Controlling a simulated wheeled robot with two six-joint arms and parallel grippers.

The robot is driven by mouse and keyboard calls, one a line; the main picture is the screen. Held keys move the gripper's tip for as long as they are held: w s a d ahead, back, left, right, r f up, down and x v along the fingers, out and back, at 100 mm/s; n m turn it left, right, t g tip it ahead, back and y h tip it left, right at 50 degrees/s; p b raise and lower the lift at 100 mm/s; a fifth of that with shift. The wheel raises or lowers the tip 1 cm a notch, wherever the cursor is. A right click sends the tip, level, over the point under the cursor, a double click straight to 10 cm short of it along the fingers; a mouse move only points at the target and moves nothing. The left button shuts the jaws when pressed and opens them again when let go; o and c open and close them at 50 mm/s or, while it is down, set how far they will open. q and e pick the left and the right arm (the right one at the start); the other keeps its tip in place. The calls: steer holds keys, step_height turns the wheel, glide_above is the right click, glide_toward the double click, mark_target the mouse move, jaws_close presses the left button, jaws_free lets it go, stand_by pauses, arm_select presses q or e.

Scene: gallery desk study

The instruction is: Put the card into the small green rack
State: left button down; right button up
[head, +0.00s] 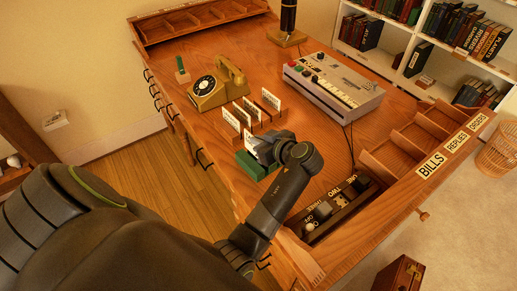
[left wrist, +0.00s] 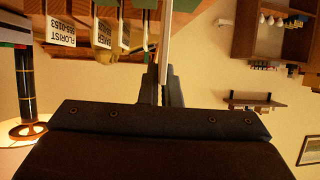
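The small green rack (head: 250,166) sits on the desk beside the wooden card holders, partly hidden by my left gripper. My left gripper (head: 265,151) is over the rack. It is shut on the white card (head: 251,143). In the left wrist view the card (left wrist: 165,40) shows edge-on between the left gripper's fingers (left wrist: 162,88). Green parts of the rack (left wrist: 185,5) show close beside the card's far end. I cannot tell whether the card's edge is inside the rack or just above it. My right gripper is not in view.
Wooden holders with upright cards (head: 231,120) stand just behind the rack. A yellow telephone (head: 219,86) and a grey machine (head: 333,84) are farther back. A dark switch box (head: 335,208) lies near the front, with wooden trays (head: 420,133) to the right.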

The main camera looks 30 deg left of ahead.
arm_select(q)
step_height(320, 180, down, 4)
steer(key=shift+r, duration=0.1)
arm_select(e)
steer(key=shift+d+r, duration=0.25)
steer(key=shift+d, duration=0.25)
arm_select(q)
steer(key=shift+f, duration=0.2)
steer(key=c, duration=1.6)
jaws_free()
steer(key=shift+c, duration=0.2)
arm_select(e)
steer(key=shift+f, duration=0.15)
arm_select(q)
steer(key=shift+r, duration=0.1)
